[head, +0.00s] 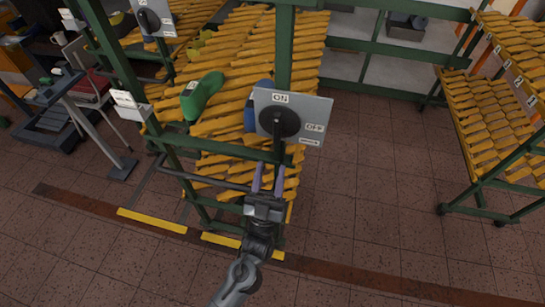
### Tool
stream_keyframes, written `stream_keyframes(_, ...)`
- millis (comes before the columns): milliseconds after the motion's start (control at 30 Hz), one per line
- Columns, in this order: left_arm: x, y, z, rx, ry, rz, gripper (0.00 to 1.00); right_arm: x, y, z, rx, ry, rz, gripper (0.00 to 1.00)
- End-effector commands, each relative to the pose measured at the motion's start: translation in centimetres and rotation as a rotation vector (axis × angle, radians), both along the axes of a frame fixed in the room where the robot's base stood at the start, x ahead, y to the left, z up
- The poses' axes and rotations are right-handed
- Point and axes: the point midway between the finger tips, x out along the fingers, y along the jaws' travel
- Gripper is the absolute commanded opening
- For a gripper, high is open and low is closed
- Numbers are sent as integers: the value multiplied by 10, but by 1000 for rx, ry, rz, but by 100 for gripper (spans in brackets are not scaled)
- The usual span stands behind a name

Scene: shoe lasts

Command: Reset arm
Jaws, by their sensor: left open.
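My left gripper (268,181) is at the lower middle of the head view, its arm rising from the bottom edge. Its two purple fingers point up, apart, with nothing seen between them. They are just below a grey switch panel (312,108) marked ON and OFF, which has a round black knob (270,121). I cannot tell whether the fingers touch the rack bar there. A green shoe last (203,95) lies on the yellow slatted rack (225,78) to the upper left. A blue object (250,117) is partly hidden behind the panel. My right gripper is not in view.
Green rack posts (284,55) and rails stand close around the gripper. A second slatted rack (485,110) is at the right. Another panel (153,18) and a grey stand (90,130) are at the left. The tiled floor (375,190) between the racks is clear.

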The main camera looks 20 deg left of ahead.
Motion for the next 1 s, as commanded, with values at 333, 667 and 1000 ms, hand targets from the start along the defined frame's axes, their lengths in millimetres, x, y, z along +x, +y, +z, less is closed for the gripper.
stream_keyframes(333, -10, -2, -10, 0, 0, 0, 46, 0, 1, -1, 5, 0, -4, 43)
stream_keyframes(667, -10, -2, -11, 0, 3, 1, 46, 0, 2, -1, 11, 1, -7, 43)
stream_keyframes(1000, -53, 28, -50, 63, 129, 0, 46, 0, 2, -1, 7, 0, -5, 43)
